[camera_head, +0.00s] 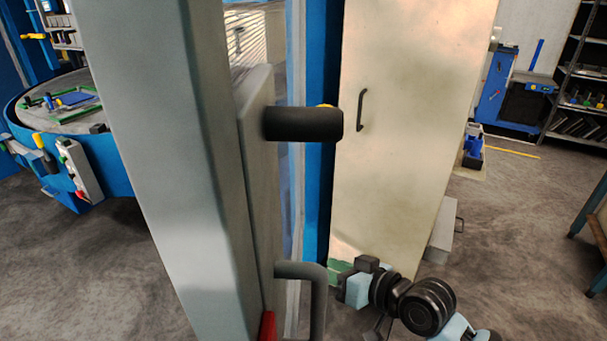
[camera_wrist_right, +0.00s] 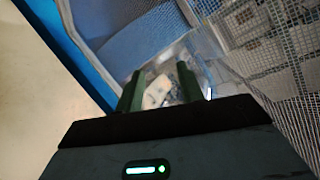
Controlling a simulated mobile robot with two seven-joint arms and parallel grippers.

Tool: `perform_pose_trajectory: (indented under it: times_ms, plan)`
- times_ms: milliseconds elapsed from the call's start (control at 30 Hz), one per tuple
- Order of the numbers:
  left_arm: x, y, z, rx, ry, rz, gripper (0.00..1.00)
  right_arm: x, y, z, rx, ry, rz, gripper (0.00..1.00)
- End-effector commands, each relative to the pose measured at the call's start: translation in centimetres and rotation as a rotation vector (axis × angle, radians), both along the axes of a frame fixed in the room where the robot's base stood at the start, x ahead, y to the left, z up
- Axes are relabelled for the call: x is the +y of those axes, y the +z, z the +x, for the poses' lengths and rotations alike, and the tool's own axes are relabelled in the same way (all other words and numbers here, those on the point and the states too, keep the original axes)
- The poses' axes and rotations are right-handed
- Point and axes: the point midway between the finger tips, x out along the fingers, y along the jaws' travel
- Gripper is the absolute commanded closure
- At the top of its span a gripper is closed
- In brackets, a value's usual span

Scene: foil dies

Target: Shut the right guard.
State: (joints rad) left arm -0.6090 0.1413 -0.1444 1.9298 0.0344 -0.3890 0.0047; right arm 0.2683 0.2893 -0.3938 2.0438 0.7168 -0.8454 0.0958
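A tall cream panel (camera_head: 408,130) with a black bar handle (camera_head: 362,110) stands right of centre in the head view, beside a blue upright (camera_head: 319,190). It looks like the right guard, standing out from the machine, but I cannot be sure. My right gripper (camera_head: 341,270) is at the panel's lower left edge, well below the handle; I cannot tell if it touches. In the right wrist view its two dark green fingers (camera_wrist_right: 158,88) are apart with nothing clearly between them. Wire mesh (camera_wrist_right: 265,50) and a blue frame (camera_wrist_right: 75,50) lie beyond. My left gripper is not in view.
A large grey upright (camera_head: 165,150) fills the near left, with a black cylindrical grip (camera_head: 303,124) and a grey handle (camera_head: 318,300) beside it. A round blue-sided table (camera_head: 110,165) stands at left. Shelving (camera_head: 580,80) is at back right. Open floor (camera_head: 510,230) lies right.

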Motion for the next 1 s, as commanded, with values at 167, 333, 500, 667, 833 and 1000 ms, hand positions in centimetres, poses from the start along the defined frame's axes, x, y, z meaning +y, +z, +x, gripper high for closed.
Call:
perform_pose_trajectory:
  times_ms: [167,333,500,667,833,1000]
  plan:
    - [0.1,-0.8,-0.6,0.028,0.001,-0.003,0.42,2.9,7.5,0.4,-0.037,0.183,0.002,0.62]
    - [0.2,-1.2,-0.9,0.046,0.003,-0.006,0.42,4.8,13.4,-1.1,-0.057,0.352,-0.044,0.62]
    - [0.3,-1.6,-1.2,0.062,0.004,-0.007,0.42,5.7,17.8,-3.3,-0.072,0.494,-0.123,0.62]
    - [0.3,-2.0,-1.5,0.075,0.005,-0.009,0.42,5.8,21.2,-5.9,-0.083,0.615,-0.226,0.62]
    - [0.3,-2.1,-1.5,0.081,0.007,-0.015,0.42,5.4,23.9,-9.0,-0.089,0.727,-0.359,0.62]
    - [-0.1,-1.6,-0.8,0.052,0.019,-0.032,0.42,4.5,26.1,-13.1,-0.093,0.852,-0.541,0.62]
